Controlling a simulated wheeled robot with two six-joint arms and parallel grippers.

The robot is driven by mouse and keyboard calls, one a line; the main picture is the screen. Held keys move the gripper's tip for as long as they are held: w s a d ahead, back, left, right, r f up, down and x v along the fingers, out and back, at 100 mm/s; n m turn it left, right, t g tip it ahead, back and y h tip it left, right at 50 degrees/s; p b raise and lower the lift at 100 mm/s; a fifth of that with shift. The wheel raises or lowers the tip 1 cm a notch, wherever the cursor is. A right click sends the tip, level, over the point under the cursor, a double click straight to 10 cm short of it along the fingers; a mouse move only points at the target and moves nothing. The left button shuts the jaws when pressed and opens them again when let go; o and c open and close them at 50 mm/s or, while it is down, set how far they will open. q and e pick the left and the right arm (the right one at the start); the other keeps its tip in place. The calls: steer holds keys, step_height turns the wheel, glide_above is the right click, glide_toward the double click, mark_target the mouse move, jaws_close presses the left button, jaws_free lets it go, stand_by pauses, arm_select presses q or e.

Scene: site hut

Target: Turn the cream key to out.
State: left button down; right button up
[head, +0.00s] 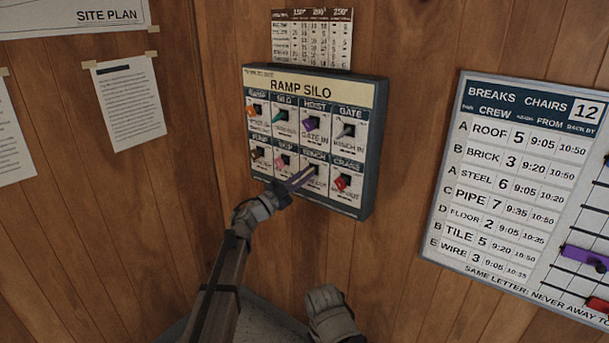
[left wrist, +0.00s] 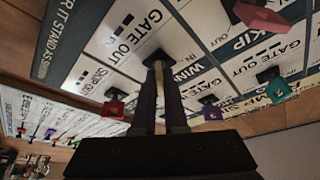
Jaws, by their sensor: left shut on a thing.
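The key panel headed RAMP SILO (head: 374,140) hangs on the wood wall in the head view, with two rows of coloured keys. My left gripper (head: 311,174) reaches the third place of the lower row, labelled WINCH, and is shut on the cream key there. Its dark fingers hide most of the key in the head view. In the left wrist view a narrow strip of the cream key (left wrist: 158,80) shows between the fingers, at its dark socket. Which mark the key points to cannot be made out. My right gripper's fingers are not visible.
Close by are the red key (head: 342,182), pink key (head: 281,161), purple key (head: 310,123) and grey key (head: 347,131). A breaks board (head: 520,185) hangs at right. Pinned papers (head: 127,103) are at left. Bare wood wall lies below the panel.

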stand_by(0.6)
arm_select(q)
steer(key=c, duration=1)
jaws_free()
steer(key=shift+o, duration=0.2)
steer(key=b+v, duration=0.2)
steer(key=v, duration=0.5)
steer(key=shift+s+a, duration=0.25)
steer(key=shift+a, duration=0.05)
steer(key=shift+f, duration=0.1)
